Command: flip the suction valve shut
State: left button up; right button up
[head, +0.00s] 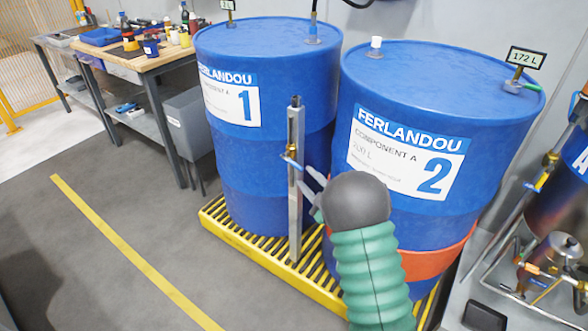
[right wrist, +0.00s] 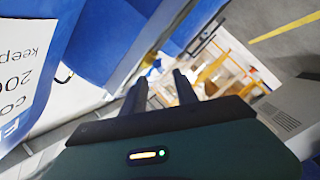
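A small valve with a blue handle (head: 292,162) sits on a grey upright post (head: 295,205) in front of the two blue drums. My right gripper (head: 313,183) is just right of the post and slightly below the valve, its fingers pointing toward it. In the right wrist view its two dark fingers (right wrist: 162,92) stand apart with nothing between them. A small blue and white part (right wrist: 152,69), perhaps the valve, shows just beyond the fingertips. Contact cannot be told. My left gripper is in neither view.
Drum 1 (head: 262,165) and drum 2 (head: 440,80) stand close behind the post on a yellow grated pallet (head: 250,250). A workbench (head: 160,62) is at back left. The left floor is clear.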

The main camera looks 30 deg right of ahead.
aim_at(297, 168)
jog(key=w, duration=0.3)
jog(key=w+b, duration=0.1)
jog(key=w, duration=0.3)
jog(key=shift+w+d+f, duration=0.15)
jog(key=shift+w+d, duration=0.05)
jog(key=shift+w, duration=0.55)
grip_shut()
jog(key=shift+s, duration=0.1)
dwell(0.4)
